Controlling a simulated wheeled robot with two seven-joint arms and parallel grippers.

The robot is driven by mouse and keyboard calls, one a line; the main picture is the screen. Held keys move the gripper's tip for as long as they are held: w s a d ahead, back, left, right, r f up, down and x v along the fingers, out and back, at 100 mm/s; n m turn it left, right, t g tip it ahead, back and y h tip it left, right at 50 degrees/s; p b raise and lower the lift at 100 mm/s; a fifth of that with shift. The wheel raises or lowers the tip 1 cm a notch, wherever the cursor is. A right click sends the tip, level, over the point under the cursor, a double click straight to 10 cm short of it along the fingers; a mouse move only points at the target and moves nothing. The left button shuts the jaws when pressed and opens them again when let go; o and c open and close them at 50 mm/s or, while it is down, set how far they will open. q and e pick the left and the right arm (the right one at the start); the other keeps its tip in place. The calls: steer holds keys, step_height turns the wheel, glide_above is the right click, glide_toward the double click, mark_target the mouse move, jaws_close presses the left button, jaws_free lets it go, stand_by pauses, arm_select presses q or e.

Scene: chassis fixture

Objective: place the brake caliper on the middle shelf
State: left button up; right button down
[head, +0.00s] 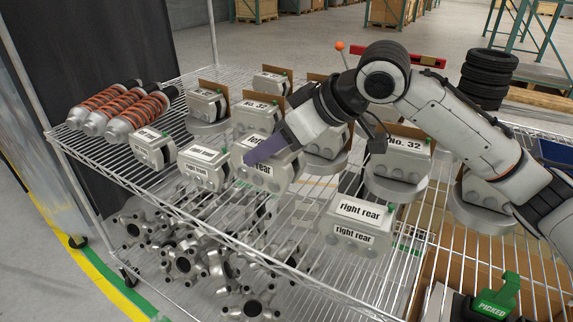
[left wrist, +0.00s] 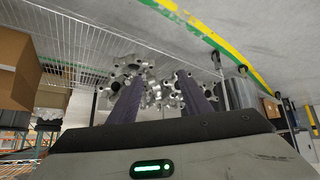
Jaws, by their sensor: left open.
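Several grey brake calipers with white labels stand on a wire shelf (head: 110,170) in the head view. One reads "left rear" (head: 262,170); another, nearer the front, reads "right rear" (head: 356,221). My right arm comes in from the right. Its purple-fingered gripper (head: 268,149) is at the "left rear" caliper and overlaps its upper face; I cannot tell whether it grips it. My left gripper (left wrist: 162,98) shows only in the left wrist view, its two purple fingers apart with nothing seen held between them. Metal knuckles lie beyond the fingertips.
Orange-sprung shock absorbers (head: 120,110) lie at the shelf's left end. Metal knuckles (head: 185,258) crowd the tier below. Tyres (head: 487,75) are stacked at back right. A green "PICKED" tag (head: 497,298) stands at front right. A corner post (head: 45,95) rises at left.

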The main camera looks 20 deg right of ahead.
mark_target(298, 168)
steer(key=f, duration=0.4)
steer(key=shift+w, duration=0.3)
steer(key=shift+f, duration=1.65)
arm_select(q)
steer(key=shift+w+r, duration=0.25)
steer(key=shift+w, duration=0.45)
arm_select(e)
steer(key=shift+f, duration=0.25)
steer(key=shift+f, duration=0.1)
steer(key=c, duration=0.8)
jaws_free()
steer(key=shift+s+f, duration=0.15)
steer(key=shift+f, duration=0.15)
steer(key=shift+r, duration=0.1)
steer(key=shift+s+d+r, duration=0.1)
steer(key=shift+s+r, duration=0.05)
steer(key=shift+r, duration=0.1)
arm_select(q)
steer(key=shift+f, duration=0.1)
arm_select(e)
steer(key=v, duration=1.1)
steer(key=shift+s+r, duration=0.15)
steer(key=shift+s, duration=0.05)
